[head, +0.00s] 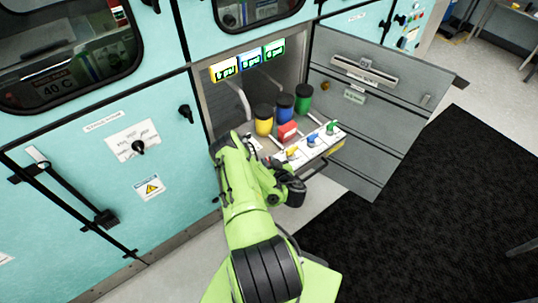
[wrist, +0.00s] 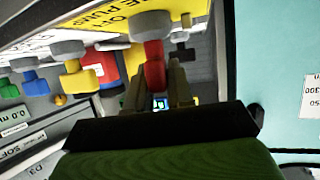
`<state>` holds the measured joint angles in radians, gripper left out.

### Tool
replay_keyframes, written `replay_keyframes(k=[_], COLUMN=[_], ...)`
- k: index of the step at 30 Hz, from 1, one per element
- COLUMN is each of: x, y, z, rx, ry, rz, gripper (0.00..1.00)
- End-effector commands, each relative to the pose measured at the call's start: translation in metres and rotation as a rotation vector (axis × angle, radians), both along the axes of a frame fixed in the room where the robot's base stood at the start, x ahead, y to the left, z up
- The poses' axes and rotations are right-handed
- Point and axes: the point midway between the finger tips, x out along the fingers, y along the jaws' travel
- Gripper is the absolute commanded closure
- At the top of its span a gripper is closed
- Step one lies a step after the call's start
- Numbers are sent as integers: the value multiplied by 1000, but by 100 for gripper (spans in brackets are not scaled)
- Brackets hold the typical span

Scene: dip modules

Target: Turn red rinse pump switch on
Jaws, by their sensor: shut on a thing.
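In the head view my green arm reaches into the open bay. The arm hides the red switch and my fingertips there.
Yellow (head: 293,153), blue (head: 313,140) and green (head: 331,128) switches line the pulled-out shelf. Yellow (head: 264,121), blue (head: 284,107) and green (head: 303,98) containers stand behind, beside a red block (head: 287,131). An open grey door (head: 370,110) stands right.

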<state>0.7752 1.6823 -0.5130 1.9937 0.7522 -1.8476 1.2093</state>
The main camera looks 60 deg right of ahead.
Motion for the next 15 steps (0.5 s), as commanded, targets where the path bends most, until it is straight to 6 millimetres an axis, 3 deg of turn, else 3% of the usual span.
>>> replay_keyframes(k=[15], x=[0], y=[-2], z=[2], rx=[-3], ry=[3], rz=[236], gripper=[100])
